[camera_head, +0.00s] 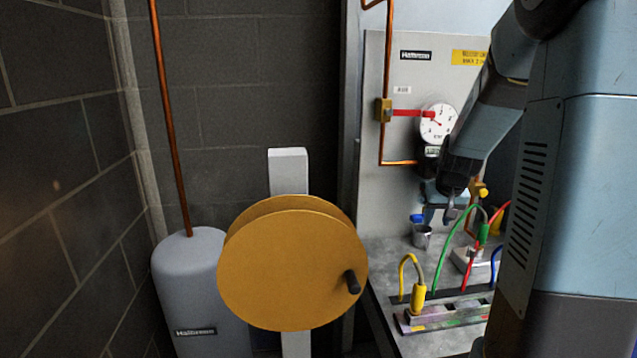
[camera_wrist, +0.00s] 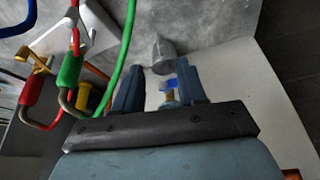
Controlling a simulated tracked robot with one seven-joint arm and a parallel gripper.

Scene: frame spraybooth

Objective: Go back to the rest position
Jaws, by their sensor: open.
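My gripper (camera_wrist: 160,88) is open in the wrist view, with its two blue fingers apart and nothing held between them. A grey cup (camera_wrist: 164,55) stands on the grey bench just beyond the fingertips. A small blue-topped item (camera_wrist: 170,85) shows in the gap between the fingers; I cannot tell its distance. In the head view my arm reaches down from the upper right, and my gripper (camera_head: 450,212) is low over the bench, close to the grey cup (camera_head: 421,238). My arm hides part of the panel and bench.
Looped hoses in green (camera_head: 445,240), yellow (camera_head: 409,268) and red stand close to my gripper. A panel (camera_head: 402,75) with a gauge (camera_head: 437,122) and red lever (camera_head: 410,113) stands behind. A yellow wheel (camera_head: 290,265) and grey tank (camera_head: 205,290) are at the left.

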